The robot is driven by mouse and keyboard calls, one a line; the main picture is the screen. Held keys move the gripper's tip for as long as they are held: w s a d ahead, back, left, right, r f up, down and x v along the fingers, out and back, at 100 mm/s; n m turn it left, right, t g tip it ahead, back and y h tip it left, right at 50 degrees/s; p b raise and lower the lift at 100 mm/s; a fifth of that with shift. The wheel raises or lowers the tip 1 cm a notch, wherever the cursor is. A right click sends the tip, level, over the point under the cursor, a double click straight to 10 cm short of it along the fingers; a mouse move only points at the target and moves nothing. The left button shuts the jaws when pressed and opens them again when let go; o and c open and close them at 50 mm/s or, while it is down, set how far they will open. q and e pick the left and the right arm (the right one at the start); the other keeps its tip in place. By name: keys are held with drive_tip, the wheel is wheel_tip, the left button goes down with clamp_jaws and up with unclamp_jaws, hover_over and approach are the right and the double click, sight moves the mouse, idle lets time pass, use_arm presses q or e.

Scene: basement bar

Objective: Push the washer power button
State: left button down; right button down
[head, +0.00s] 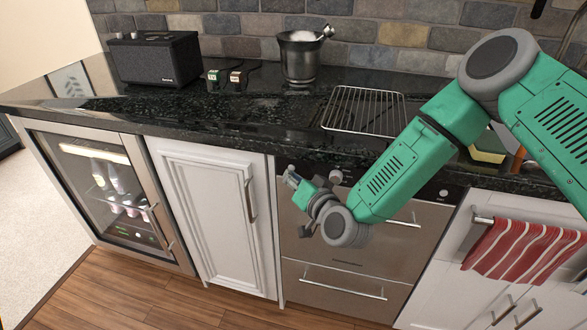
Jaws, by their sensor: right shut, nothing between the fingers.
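The washer (345,258) looks like a stainless two-drawer appliance set under the dark counter, with bar handles on its drawers. A small round knob or button (336,177) shows on its upper front strip, and another light round one (444,193) sits near its right end. I cannot tell which is the power button. My right gripper (293,180) is shut and empty. It is in front of the washer's upper left part, left of the first knob, with its tip just below the counter edge. My right arm covers part of the upper drawer. My left gripper is not in view.
The dark counter (230,125) overhangs the washer. On it are a black speaker (155,60), an ice bucket (300,60) and a wire rack (365,111). A white cabinet (212,215) and glass-door cooler (110,195) stand left; a red striped towel (522,250) hangs right.

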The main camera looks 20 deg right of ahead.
drive_tip(key=shift+a+r, duration=0.1)
drive_tip(key=shift+a, duration=0.5)
drive_tip(key=shift+w+r, duration=0.1)
drive_tip(key=shift+w, duration=0.1)
drive_tip(key=shift+w+d, duration=0.2)
drive_tip(key=shift+d, duration=0.5)
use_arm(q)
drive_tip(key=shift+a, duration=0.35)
use_arm(e)
drive_tip(key=shift+s+a, duration=0.45)
drive_tip(key=shift+a, duration=0.4)
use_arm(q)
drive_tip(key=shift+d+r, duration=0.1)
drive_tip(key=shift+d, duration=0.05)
use_arm(e)
drive_tip(key=shift+d, duration=0.1)
